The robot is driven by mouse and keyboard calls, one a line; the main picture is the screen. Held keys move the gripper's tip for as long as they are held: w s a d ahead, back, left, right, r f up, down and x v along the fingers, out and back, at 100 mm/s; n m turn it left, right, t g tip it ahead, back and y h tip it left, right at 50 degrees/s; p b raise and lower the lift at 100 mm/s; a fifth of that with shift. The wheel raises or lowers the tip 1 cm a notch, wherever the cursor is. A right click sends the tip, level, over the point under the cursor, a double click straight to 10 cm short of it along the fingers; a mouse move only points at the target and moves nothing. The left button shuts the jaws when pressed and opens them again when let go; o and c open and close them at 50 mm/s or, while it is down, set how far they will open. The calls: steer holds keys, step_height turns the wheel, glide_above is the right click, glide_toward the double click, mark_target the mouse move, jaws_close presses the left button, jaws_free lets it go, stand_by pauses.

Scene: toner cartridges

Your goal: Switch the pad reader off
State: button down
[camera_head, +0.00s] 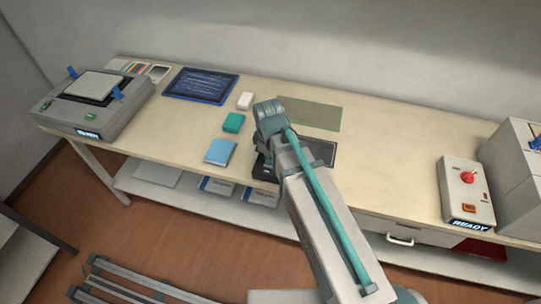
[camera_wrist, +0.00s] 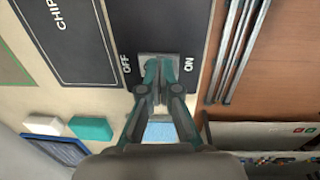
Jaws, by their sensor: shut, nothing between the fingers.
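A dark panel (camera_wrist: 190,25) with the words OFF on its left and ON on its right lies under my gripper in the wrist view; no pad reader name is readable on it. A light grey switch plate (camera_wrist: 146,60) shows between the words. My gripper (camera_wrist: 159,68) is shut and empty, its fingertips over this plate; they cover the switch lever, so its position and any contact cannot be told. In the head view my arm largely hides the panel, with a dark part (camera_head: 262,168) showing beside it.
A dark mat marked CHIP (camera_wrist: 65,40) lies beside the panel. A light blue block (camera_head: 220,151), teal block (camera_head: 233,122), white block (camera_head: 245,100) and blue-rimmed tray (camera_head: 201,86) are nearby. A grey machine (camera_head: 105,112) stands left; a READY box (camera_head: 466,190) with a red knob stands right.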

steer(key=shift+s, duration=0.15)
steer(key=r+p, duration=0.2)
steer(key=r, duration=0.1)
steer(key=r+p, duration=0.1)
steer(key=shift+w+r+p, duration=0.3)
steer(key=shift+r+p, duration=0.1)
steer(key=shift+w+r+b, duration=0.1)
steer(key=shift+b, duration=0.5)
step_height(320, 180, up, 9)
steer(key=b, duration=0.2)
steer(key=shift+w+d, duration=0.2)
steer(key=shift+w, duration=0.25)
